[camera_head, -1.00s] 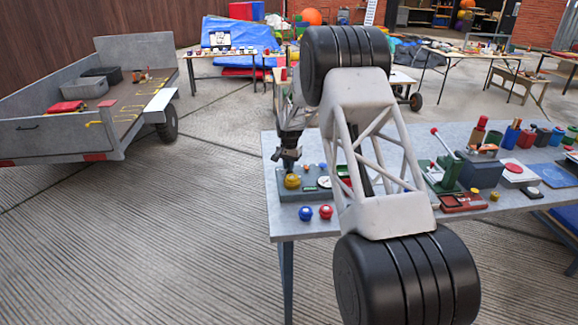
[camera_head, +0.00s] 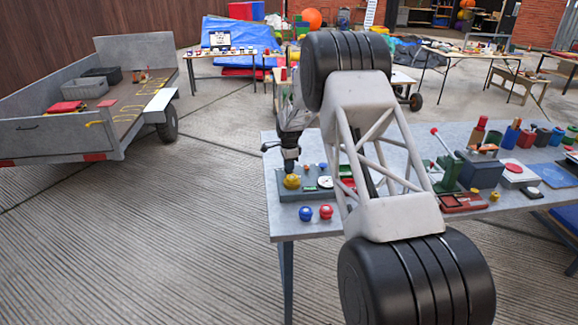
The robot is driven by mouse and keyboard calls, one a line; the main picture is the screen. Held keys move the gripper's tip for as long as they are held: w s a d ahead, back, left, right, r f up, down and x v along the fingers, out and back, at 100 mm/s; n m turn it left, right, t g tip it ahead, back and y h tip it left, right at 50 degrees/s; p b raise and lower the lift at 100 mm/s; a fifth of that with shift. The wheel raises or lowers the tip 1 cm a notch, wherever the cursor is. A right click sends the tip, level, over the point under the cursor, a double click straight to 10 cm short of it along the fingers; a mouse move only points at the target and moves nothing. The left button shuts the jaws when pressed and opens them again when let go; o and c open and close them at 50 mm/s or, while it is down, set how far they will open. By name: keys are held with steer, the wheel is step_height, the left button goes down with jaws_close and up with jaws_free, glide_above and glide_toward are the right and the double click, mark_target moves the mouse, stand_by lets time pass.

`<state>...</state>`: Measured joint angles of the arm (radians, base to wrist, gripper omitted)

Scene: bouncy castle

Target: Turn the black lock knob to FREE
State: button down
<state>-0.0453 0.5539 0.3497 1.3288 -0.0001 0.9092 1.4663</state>
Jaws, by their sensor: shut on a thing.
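My gripper (camera_head: 290,166) points down over the left end of a grey-green panel (camera_head: 300,195) on the table. Its dark fingers are shut at the top of a round yellow piece (camera_head: 292,181), seemingly on the black lock knob. The knob is hidden or blends with the dark fingers, so its angle and any FREE marking cannot be read. A white round dial (camera_head: 325,181) and a small red part (camera_head: 348,184) sit farther right on the panel, partly behind my arm.
A blue ball-shaped knob (camera_head: 306,213) and a red one (camera_head: 326,211) stand at the table's front edge. A green lever press (camera_head: 446,170) and several coloured items stand to the right. The grey table (camera_head: 290,228) is bare at its front left corner.

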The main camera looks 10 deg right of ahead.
steer(key=shift+m, duration=0.9)
steer(key=c, duration=1.2)
jaws_free()
steer(key=shift+r, duration=0.1)
steer(key=shift+r, duration=3.8)
